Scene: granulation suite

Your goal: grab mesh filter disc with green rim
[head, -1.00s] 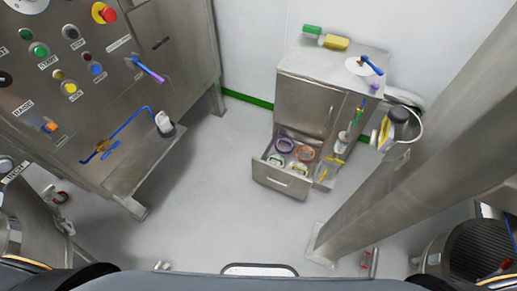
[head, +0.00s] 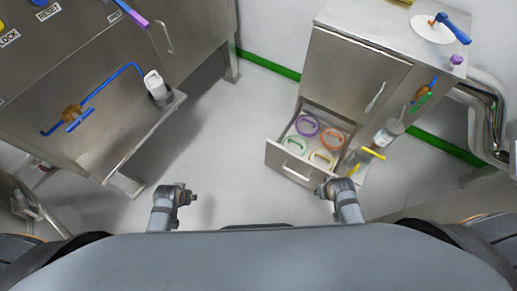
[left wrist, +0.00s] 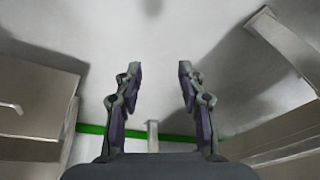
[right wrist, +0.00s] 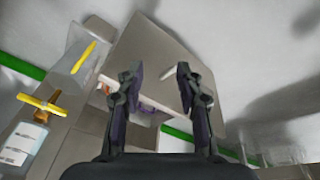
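The mesh filter disc with the green rim (head: 296,145) lies in the open drawer (head: 292,171) of the steel cabinet, at the drawer's near left in the head view. Purple (head: 307,125), orange (head: 331,138) and yellow (head: 322,159) rimmed discs lie beside it. My right gripper is open and empty in the right wrist view (right wrist: 158,75), in front of the cabinet. My left gripper is open and empty in the left wrist view (left wrist: 157,75), over bare floor. In the head view the fingertips of both grippers are not clear. Both are apart from the discs.
The steel cabinet (head: 350,75) stands behind the drawer, with a yellow-handled tool (head: 372,153) and a white bottle (head: 388,132) at its right side. A steel machine with a shelf (head: 135,150) and blue-handled piping stands at left. Floor between is clear.

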